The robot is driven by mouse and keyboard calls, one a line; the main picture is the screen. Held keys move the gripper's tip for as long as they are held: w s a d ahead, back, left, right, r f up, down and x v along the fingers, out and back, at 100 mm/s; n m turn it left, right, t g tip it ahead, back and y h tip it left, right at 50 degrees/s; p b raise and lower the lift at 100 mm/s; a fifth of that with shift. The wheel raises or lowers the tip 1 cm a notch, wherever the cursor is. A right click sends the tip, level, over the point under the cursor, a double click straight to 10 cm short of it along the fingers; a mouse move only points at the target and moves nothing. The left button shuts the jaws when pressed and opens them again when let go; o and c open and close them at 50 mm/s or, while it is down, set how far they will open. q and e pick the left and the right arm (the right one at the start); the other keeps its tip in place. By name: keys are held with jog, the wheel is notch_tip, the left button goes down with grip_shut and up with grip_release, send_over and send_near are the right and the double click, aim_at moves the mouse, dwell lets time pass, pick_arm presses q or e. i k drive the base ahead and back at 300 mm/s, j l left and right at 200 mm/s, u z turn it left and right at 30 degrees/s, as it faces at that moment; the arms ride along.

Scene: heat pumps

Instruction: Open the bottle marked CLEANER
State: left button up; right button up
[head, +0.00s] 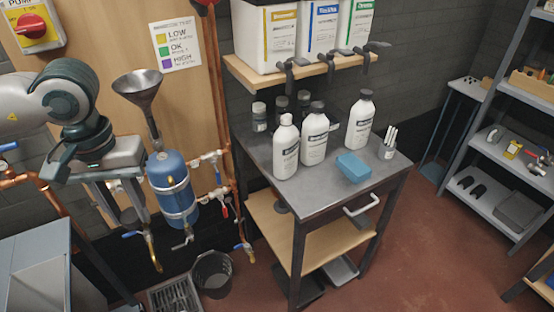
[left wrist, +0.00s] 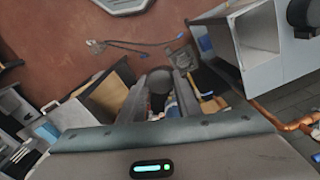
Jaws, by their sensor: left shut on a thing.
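Three white bottles stand upright on the grey metal cart top (head: 330,190). The left bottle (head: 286,152) shows a bare white neck with no dark cap. The middle bottle (head: 314,142) and the right bottle (head: 359,124) wear dark caps. Their labels are too small to read, so I cannot tell which says CLEANER. My left gripper (head: 122,203) is well left of the bottles, in front of the wooden panel. It is shut on a dark round thing, apparently a cap, which shows between the fingers in the left wrist view (left wrist: 160,79). My right gripper is out of view.
A blue sponge (head: 353,167) and a cup of pens (head: 388,148) sit on the cart. Small dark-capped jars (head: 260,117) stand behind the bottles. A blue tank (head: 172,188) with a funnel (head: 138,84) and copper pipes is close to my left gripper.

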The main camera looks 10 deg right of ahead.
aim_at(286, 140)
jog(key=i+j, duration=0.1)
jog(key=i, duration=0.2)
jog(key=i+j, duration=0.15)
jog(key=i, duration=0.15)
jog(key=z, duration=1.65)
